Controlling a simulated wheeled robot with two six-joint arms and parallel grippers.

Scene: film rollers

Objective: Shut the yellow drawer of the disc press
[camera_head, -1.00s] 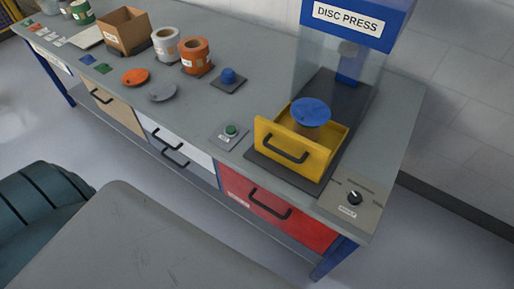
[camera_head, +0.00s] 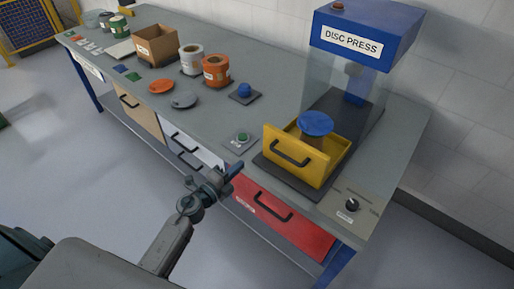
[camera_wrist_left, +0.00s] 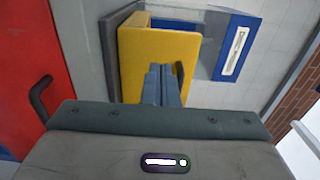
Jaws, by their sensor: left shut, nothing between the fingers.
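The blue disc press (camera_head: 365,35) stands at the right end of the bench, with clear side panels. Its yellow drawer (camera_head: 292,158) is pulled out toward the front and has a black handle (camera_head: 291,153). My right gripper is not in view.
A green button (camera_head: 242,138) lies left of the drawer, and a knob panel (camera_head: 350,206) lies right. The red drawer (camera_head: 283,217) below is shut. A blue knob (camera_head: 244,90), film rolls (camera_head: 216,71) and a cardboard box (camera_head: 156,45) stand farther left.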

